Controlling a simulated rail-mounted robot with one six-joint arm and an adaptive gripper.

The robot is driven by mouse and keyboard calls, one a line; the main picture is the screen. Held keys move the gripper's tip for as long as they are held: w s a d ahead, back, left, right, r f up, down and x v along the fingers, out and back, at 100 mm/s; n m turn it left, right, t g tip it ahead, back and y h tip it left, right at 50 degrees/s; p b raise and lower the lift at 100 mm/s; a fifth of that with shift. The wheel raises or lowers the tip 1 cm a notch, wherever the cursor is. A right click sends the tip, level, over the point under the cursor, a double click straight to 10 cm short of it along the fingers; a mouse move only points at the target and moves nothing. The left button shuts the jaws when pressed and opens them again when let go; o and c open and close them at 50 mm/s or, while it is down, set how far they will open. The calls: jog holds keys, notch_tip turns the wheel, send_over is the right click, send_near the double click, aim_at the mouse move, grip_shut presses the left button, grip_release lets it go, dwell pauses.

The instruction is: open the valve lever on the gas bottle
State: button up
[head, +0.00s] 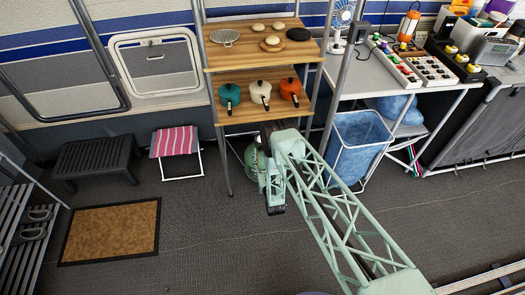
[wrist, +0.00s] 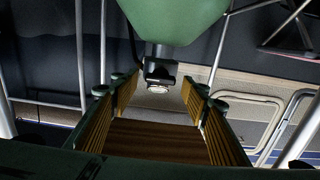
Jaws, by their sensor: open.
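The gas bottle (head: 250,160) is green and stands on the floor under the shelf rack, partly hidden by my arm in the head view. In the wrist view, which looks upside down, its rounded green body (wrist: 175,18) fills the top middle. Its valve (wrist: 160,72), a dark block with a pale round end, sticks out from the body toward the space between my fingers. I cannot make out the lever clearly. My gripper (wrist: 159,86) is open, with ribbed yellow pads on both sides of the valve and apart from it. In the head view the fingers are hard to make out.
The wooden shelf rack (head: 262,82) with small pots stands above the bottle; its leg (head: 224,160) is close by. A blue bin (head: 358,145) stands to the right. A striped stool (head: 175,142) and dark step (head: 97,160) stand left. Floor in front is mostly clear.

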jog(key=shift+b+x, duration=0.3)
jog(key=shift+x, duration=1.1)
jog(key=shift+c, duration=0.7)
jog(key=c, duration=0.7)
